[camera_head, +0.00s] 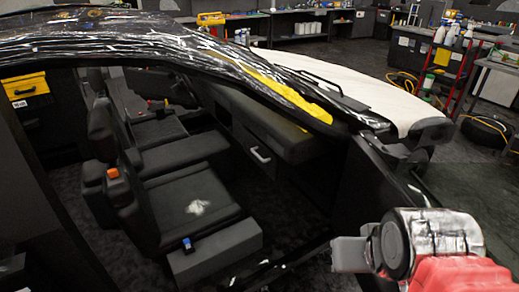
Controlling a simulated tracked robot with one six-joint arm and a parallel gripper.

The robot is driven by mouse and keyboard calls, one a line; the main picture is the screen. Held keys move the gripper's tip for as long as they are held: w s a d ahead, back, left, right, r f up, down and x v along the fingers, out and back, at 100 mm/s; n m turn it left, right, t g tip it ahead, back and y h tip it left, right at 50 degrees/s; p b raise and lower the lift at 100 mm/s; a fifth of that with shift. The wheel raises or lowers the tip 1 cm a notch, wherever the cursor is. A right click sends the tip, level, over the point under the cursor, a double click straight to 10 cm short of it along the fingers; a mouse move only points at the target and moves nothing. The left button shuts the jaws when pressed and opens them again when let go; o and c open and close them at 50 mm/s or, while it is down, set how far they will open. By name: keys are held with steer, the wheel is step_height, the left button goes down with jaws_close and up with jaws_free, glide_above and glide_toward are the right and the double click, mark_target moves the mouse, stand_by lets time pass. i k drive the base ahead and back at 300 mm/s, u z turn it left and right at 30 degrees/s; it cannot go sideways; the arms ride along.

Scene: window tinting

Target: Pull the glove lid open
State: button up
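The glove lid (247,147) is a dark panel on the passenger side of the dashboard inside the car, with a light grey bar handle (261,154) on its face. It appears closed against the dashboard. My arm enters at the lower right, with a red link and a silver and black joint. The grey end that I take for my gripper (350,254) is outside the car near the door opening, to the right of and well apart from the handle. Its fingers cannot be made out, and I see nothing held.
The roof frame and pillar (330,110) border the door opening. Black seats (190,205) stand left of the dashboard, with a dark footwell between. A red cart (460,60) with bottles and workbenches stand behind.

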mark_target(263, 156)
steer(key=u, duration=0.05)
steer(key=i, duration=1)
steer(key=u, duration=2.1)
